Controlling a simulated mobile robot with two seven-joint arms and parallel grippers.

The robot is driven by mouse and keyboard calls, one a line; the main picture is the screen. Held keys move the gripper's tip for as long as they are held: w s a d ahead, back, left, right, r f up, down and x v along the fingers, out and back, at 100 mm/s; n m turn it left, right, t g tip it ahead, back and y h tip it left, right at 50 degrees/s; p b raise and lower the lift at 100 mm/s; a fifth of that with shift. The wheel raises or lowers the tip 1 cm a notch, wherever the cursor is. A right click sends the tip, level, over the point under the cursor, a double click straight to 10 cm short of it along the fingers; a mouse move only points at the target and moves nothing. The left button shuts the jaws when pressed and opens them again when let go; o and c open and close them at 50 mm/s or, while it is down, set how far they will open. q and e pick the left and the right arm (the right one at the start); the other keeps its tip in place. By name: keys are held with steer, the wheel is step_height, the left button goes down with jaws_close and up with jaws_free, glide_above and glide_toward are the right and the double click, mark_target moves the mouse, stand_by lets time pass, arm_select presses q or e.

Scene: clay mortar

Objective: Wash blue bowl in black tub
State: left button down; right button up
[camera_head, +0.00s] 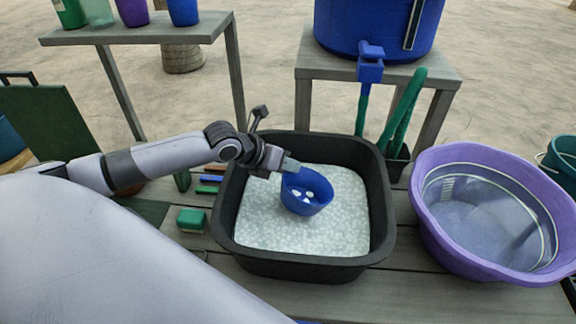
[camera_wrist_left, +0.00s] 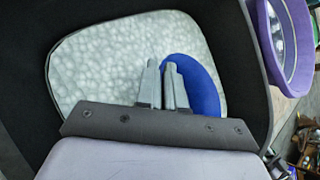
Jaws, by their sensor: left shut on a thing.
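A blue bowl (camera_head: 308,207) is inside the black tub (camera_head: 294,262), over pale foamy water (camera_head: 262,228). A few white spots show inside the bowl. My left gripper (camera_head: 290,166) is shut on the bowl's far left rim. In the left wrist view the gripper (camera_wrist_left: 164,72) has its fingers close together at the edge of the blue bowl (camera_wrist_left: 205,92). The bowl sits at the foam surface, tilted a little; how deep it dips is hard to tell. My right gripper is not in view.
A purple basin (camera_head: 432,232) of clear water stands right of the tub. A green sponge (camera_head: 191,219) and small coloured tools lie left. Behind are a blue barrel (camera_head: 345,30) on a stand and a shelf (camera_head: 140,32) with cups. Green-handled tools (camera_head: 401,115) stand behind the tub.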

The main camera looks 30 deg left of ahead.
arm_select(q)
step_height(320, 180, up, 12)
steer(key=shift+r, duration=0.25)
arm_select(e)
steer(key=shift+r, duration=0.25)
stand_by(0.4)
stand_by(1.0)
